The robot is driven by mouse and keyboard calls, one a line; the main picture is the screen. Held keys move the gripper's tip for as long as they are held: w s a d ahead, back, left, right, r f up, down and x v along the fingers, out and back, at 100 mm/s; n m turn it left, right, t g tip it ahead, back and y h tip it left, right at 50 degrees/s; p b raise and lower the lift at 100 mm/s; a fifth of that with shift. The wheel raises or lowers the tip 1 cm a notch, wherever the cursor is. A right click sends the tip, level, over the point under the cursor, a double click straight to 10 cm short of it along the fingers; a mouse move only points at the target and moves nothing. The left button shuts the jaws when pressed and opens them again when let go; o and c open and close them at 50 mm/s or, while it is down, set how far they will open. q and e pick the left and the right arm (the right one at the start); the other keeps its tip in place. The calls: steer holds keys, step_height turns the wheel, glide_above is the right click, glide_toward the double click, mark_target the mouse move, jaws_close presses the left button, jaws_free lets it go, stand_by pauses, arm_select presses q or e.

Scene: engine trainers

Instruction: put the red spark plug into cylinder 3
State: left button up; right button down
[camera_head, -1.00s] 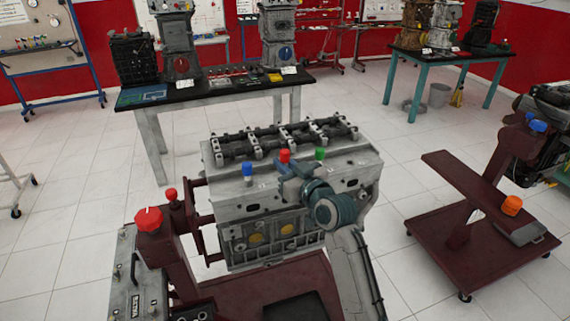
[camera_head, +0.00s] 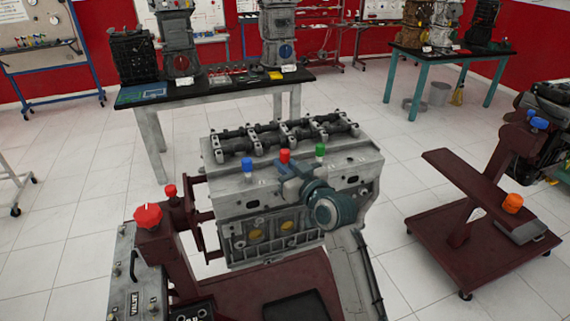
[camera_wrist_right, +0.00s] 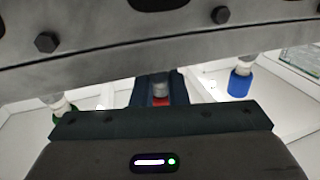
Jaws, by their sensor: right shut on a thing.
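The red spark plug (camera_head: 284,156) stands upright at the top of the grey engine block (camera_head: 235,185), between the blue plug (camera_head: 247,167) and the green plug (camera_head: 320,150). My right gripper (camera_head: 290,169) reaches in from the front and is shut on the red plug. In the right wrist view, its red body (camera_wrist_right: 160,101) and pale upper part (camera_wrist_right: 160,88) show between the fingers, close to the block (camera_wrist_right: 110,50). The cylinder 3 opening is hidden, so I cannot tell how deep the plug sits. My left gripper is not in view.
The green plug (camera_wrist_right: 55,112) and blue plug (camera_wrist_right: 239,83) flank my right gripper in the wrist view. The camshafts (camera_head: 285,136) lie behind the plugs. A red knob (camera_head: 148,216) and control box stand at front left. A maroon stand (camera_head: 480,190) is at right, with clear floor between.

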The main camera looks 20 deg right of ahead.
steer(key=c, duration=1.3)
jaws_free()
steer(key=shift+c, duration=0.2)
